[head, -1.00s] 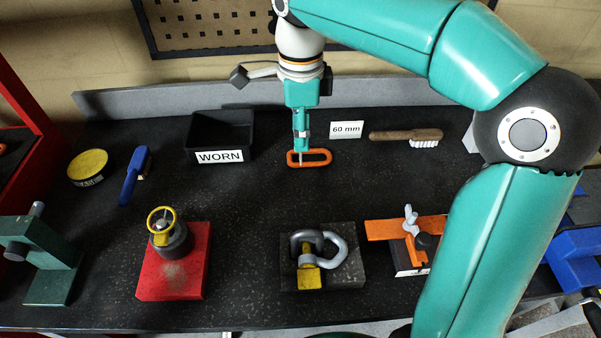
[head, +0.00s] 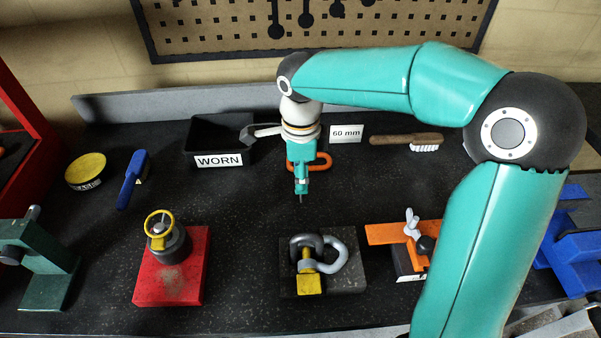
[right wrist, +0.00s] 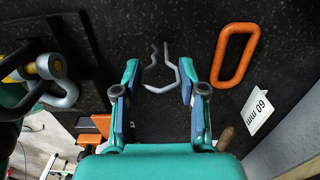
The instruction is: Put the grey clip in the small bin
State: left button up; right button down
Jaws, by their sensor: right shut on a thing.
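My right gripper (head: 301,191) points down over the middle of the bench, in front of the orange oval ring (head: 322,161). In the head view the clip is too small to make out clearly. The small black bin (head: 195,135) with a WORN label stands at the back, left of my right gripper, and looks empty. My left gripper is out of view.
A block with a grey shackle (head: 340,252) lies in front of the gripper. A red block with a yellow handwheel (head: 172,285) stands front left. A 60 mm card (head: 346,133) and a brush (head: 405,139) are back right. Bench between bin and red block is clear.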

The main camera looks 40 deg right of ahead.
jog(key=shift+f, duration=0.1)
jog(key=c, duration=0.7)
grip_release()
jog(key=shift+o, duration=0.2)
notch_tip(320, 180, up, 12)
jog(key=p, duration=0.1)
